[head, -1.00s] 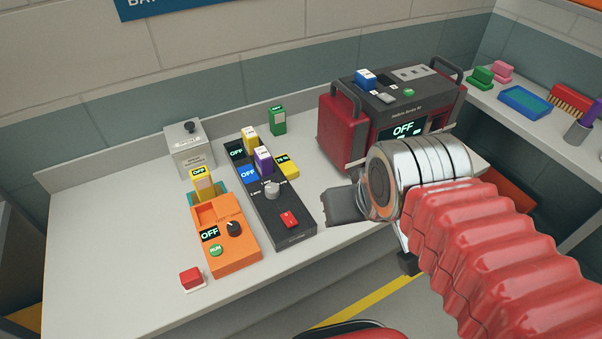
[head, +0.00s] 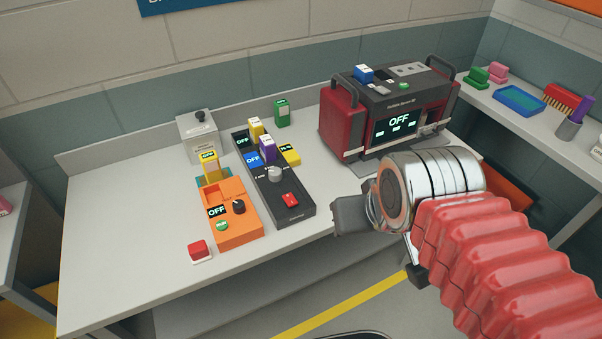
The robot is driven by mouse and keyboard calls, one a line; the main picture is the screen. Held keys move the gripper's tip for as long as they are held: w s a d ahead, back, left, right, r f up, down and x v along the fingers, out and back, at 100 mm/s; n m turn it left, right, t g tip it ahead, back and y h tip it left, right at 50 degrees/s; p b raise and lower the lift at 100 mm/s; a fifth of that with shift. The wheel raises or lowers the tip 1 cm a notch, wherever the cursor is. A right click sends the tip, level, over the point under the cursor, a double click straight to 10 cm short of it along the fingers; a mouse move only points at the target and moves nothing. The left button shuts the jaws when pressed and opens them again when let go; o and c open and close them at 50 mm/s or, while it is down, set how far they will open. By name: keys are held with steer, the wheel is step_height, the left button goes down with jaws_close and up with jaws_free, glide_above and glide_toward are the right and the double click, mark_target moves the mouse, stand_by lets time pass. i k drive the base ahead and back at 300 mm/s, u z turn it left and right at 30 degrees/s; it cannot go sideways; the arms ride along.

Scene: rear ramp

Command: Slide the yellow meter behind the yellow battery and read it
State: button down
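A small flat yellow block with a dark display (head: 289,154), likely the yellow meter, lies against the right side of the black charger (head: 292,213); its reading is too small to be sure of. A yellow battery (head: 255,129) stands in the charger's far slot, with a purple battery (head: 267,150) nearer. My gripper (head: 347,215) is right of the charger, in front of the bench, apart from these things. Its fingertips do not show clearly.
A red and black machine (head: 341,120) stands at the bench's back right, a grey box (head: 203,143) at back left. A green block (head: 282,113) stands behind the charger. A red button (head: 199,250) sits near the front edge. The bench's left side is clear.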

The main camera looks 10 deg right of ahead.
mark_target(287, 149)
steer(key=z, duration=0.05)
steer(key=k, duration=0.55)
steer(key=u, duration=0.65)
steer(key=i, duration=1)
steer(key=u, duration=0.1)
